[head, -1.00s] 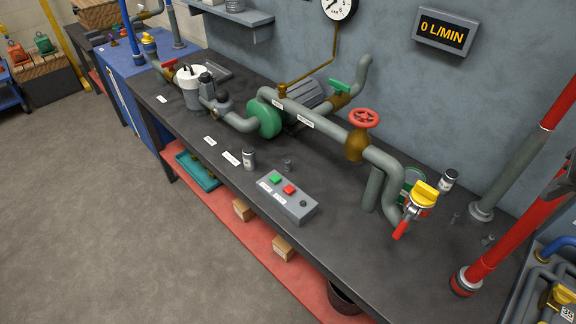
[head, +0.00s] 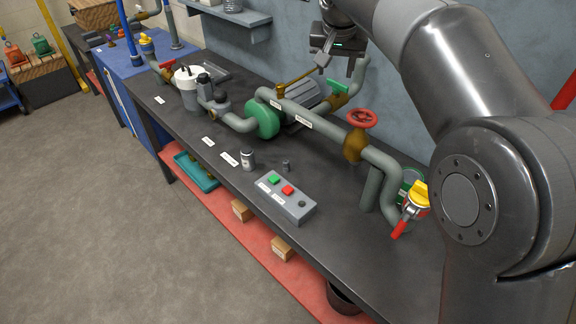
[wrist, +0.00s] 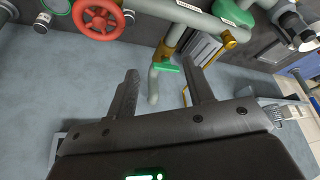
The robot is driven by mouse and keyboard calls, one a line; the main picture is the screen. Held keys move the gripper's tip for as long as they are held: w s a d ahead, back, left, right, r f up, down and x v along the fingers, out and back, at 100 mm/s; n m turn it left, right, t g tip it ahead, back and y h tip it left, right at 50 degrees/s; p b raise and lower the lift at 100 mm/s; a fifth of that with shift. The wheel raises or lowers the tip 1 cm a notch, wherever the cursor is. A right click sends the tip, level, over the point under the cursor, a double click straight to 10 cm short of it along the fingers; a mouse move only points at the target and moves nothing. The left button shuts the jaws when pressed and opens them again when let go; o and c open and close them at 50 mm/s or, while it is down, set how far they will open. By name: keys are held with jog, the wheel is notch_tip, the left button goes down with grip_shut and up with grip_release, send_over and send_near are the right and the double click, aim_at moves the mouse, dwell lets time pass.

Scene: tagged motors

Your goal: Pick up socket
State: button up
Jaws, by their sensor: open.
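A small grey metal cylinder that looks like a socket (head: 286,165) stands on the dark workbench (head: 345,235) behind the button box. A larger silver cylinder with a label (head: 248,159) stands to its left. I cannot tell for certain which is the socket. My gripper (head: 321,64) is high above the back of the bench, near the wall, well apart from both cylinders. In the wrist view my gripper (wrist: 160,68) has its two fingers spread with nothing between them. A labelled silver cylinder (wrist: 42,22) shows at the upper left there.
A grey pipe run with a red handwheel (head: 362,119), a green pump (head: 263,119) and a yellow-capped valve (head: 418,195) stands along the bench. The button box (head: 288,198) sits near the front edge. My arm hides the bench's right end. Bench front left of the box is mostly clear.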

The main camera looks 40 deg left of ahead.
jog(key=s+a+f+n, duration=0.1)
jog(key=s+a+f, duration=0.15)
jog(key=a, duration=0.35)
jog(key=s+a+f, duration=0.2)
jog(key=s+a, duration=0.1)
jog(key=a, duration=0.2)
send_near(286, 162)
jog(key=x, duration=0.4)
jog(key=shift+w, duration=0.2)
jog(key=shift+x, duration=3.1)
jog(key=shift+s, duration=0.2)
grip_shut()
